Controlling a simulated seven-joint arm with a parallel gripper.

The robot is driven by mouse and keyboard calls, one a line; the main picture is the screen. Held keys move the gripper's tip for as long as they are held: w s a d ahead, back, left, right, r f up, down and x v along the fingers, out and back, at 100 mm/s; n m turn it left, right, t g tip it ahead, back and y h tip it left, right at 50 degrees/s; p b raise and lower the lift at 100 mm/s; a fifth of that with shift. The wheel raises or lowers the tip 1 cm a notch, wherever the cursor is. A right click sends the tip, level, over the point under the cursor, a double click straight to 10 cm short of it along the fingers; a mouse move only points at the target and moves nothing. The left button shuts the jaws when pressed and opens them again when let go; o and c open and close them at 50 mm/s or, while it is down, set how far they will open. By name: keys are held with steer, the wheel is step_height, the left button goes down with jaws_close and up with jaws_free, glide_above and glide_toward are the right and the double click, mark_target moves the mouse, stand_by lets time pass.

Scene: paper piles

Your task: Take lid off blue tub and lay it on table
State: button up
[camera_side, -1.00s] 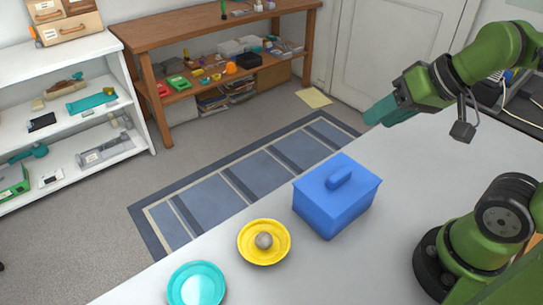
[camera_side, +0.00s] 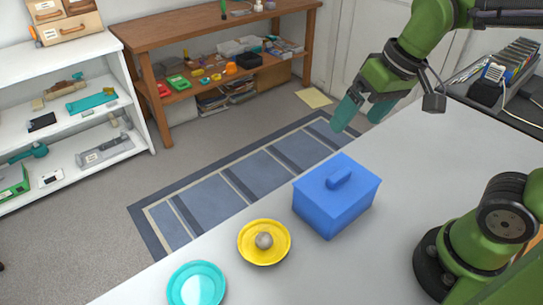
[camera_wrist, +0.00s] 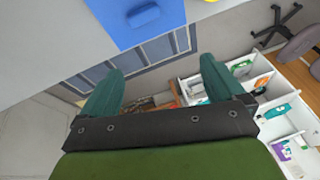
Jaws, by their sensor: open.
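The blue tub (camera_side: 330,211) stands upright on the white table, with its blue lid (camera_side: 358,181) on top. The lid has a raised blue handle (camera_side: 339,178) in its middle. In the wrist view the lid (camera_wrist: 118,22) shows at the top edge with its handle (camera_wrist: 143,15), and the tub's walls cannot be made out. My gripper (camera_side: 362,112) is open and empty, above and behind the tub in the side view, apart from it. Its two teal fingers also show spread in the wrist view (camera_wrist: 160,85).
A yellow plate (camera_side: 250,254) with a grey round object (camera_side: 264,240) lies left of the tub, and a teal plate (camera_side: 215,271) lies further left. The white table (camera_side: 420,165) is bare right of the tub. A black rack (camera_side: 515,75) stands at the far right.

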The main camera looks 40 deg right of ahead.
steer(key=w+a+r+n+g+h, duration=0.1)
steer(key=w+r+n+g+h, duration=0.1)
steer(key=g, duration=0.1)
glide_above(340, 174)
steer(key=shift+g, duration=0.4)
step_height(340, 174, down, 11)
steer(key=shift+s+a+r, duration=0.1)
steer(key=shift+a+r, duration=0.05)
steer(key=shift+f, duration=2.9)
steer(key=c, duration=1.2)
step_height(340, 174, up, 8)
steer(key=shift+r, duration=0.15)
steer(key=d+f+m, duration=0.1)
steer(key=d+f, duration=0.2)
steer(key=d, duration=0.7)
steer(key=d+f+m, duration=0.1)
steer(key=d+f, duration=0.2)
steer(key=d, duration=0.8)
steer(key=shift+n, duration=0.8)
steer(key=f, duration=0.6)
steer(key=w+f, duration=0.1)
steer(key=f, duration=0.3)
steer(key=shift+w+d, duration=0.1)
steer(key=shift+d, duration=0.05)
